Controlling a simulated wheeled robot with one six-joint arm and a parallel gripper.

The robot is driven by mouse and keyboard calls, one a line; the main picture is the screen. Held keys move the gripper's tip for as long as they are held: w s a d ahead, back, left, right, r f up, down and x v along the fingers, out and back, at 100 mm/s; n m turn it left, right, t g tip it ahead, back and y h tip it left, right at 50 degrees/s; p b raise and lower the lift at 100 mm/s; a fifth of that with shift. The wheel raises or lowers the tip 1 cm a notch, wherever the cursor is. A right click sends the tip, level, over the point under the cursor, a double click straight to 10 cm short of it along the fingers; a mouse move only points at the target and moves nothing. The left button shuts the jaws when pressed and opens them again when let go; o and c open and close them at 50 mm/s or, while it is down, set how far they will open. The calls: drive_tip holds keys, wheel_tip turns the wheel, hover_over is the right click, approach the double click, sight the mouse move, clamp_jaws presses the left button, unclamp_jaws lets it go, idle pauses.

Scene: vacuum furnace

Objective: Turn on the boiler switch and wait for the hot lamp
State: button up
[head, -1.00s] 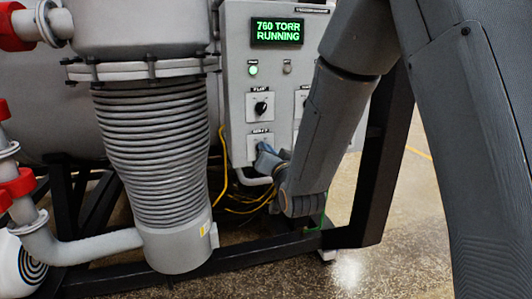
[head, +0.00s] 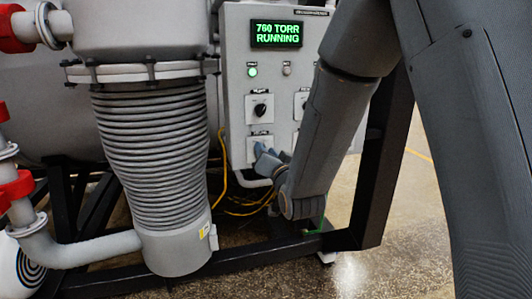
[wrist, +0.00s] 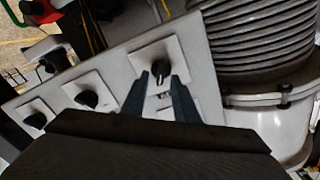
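The grey control panel (head: 234,110) carries a display (head: 277,33) reading 760 TORR RUNNING. Below it a left lamp (head: 252,72) glows green and a right lamp (head: 286,70) looks unlit. A black rotary switch (head: 260,109) sits on a white plate; the lower plate (head: 258,142) is partly hidden by my gripper (head: 264,156). In the wrist view my gripper (wrist: 158,77) is open, its two blue fingers on either side of a black knob (wrist: 161,69) with a white mark. Contact cannot be told. The labels are too small to read.
More knobs (wrist: 87,98) stand beside this one in the wrist view. A ribbed bellows (head: 150,140) stands left of the panel. Yellow cables (head: 223,165) and the black frame (head: 377,165) lie near my arm. Floor is open at right.

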drive_tip(key=b+v, duration=0.1)
drive_tip(key=v, duration=0.6)
drive_tip(key=shift+s, duration=0.35)
drive_tip(key=shift+d, duration=0.1)
drive_tip(key=s+d+f+n+g+h, duration=0.1)
drive_tip(key=s+d+f+g+h, duration=0.3)
drive_tip(key=d+f+g, duration=0.65)
drive_tip(key=s+d+f+n+g, duration=0.1)
drive_tip(key=s+d+f+g, duration=0.1)
drive_tip(key=s, duration=0.8)
drive_tip(key=s+d+f+n+g+h, duration=0.1)
drive_tip(key=s+d+g, duration=0.3)
drive_tip(key=s, duration=0.7)
drive_tip(key=shift+f+g, duration=0.45)
drive_tip(key=shift+f, duration=0.45)
drive_tip(key=shift+d, duration=0.1)
idle(2.7)
